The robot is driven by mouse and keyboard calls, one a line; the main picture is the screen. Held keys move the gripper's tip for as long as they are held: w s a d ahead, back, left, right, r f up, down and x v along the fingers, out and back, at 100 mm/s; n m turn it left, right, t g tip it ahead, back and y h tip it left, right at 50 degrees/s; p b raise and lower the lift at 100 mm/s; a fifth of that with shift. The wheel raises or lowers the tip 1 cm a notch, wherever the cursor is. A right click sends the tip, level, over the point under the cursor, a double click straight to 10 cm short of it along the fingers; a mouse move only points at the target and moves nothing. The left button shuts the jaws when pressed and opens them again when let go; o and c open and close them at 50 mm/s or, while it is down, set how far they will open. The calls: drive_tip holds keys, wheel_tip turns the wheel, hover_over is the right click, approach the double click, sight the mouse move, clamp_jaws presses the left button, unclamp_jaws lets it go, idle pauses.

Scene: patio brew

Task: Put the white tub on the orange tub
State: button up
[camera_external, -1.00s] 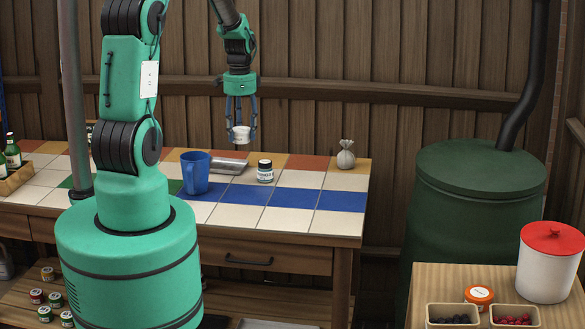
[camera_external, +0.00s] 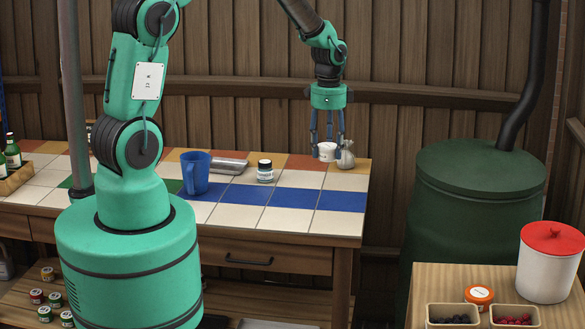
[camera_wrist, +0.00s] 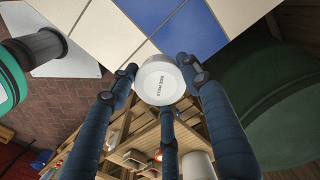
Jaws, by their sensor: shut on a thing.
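My gripper (camera_external: 327,150) is shut on the white tub (camera_external: 326,152) and holds it in the air over the right part of the tiled table, in front of a small tied sack. In the wrist view the white tub (camera_wrist: 159,82) sits between my blue fingers, its round face with dark lettering towards the camera. The orange tub (camera_external: 479,294) is low and round with a white label on top. It stands on the wooden side table at the lower right, well to the right of and below my gripper.
A tall white canister with a red lid (camera_external: 548,262) and trays of dark berries (camera_external: 453,314) and red berries (camera_external: 514,315) crowd the orange tub. A large green barrel (camera_external: 470,205) stands between the tables. A blue mug (camera_external: 196,174) and small jar (camera_external: 265,171) are on the tiled table.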

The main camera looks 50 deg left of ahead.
drive_tip(key=d+m, duration=0.4)
drive_tip(key=d, duration=2.2)
drive_tip(key=s+d+m, duration=0.2)
drive_tip(key=s+d, duration=0.3)
drive_tip(key=d, duration=0.7)
drive_tip(key=s+d+m, duration=0.1)
drive_tip(key=s+d, duration=0.4)
drive_tip(key=d, duration=0.6)
wheel_tip(320, 180, down, 13)
drive_tip(key=shift+d+r+p, duration=0.2)
drive_tip(key=shift+d+p, duration=0.1)
drive_tip(key=shift+d, duration=0.1)
drive_tip(key=b, duration=0.2)
hover_over(477, 293)
drive_tip(key=shift+a+f, duration=0.1)
drive_tip(key=shift+f, duration=0.55)
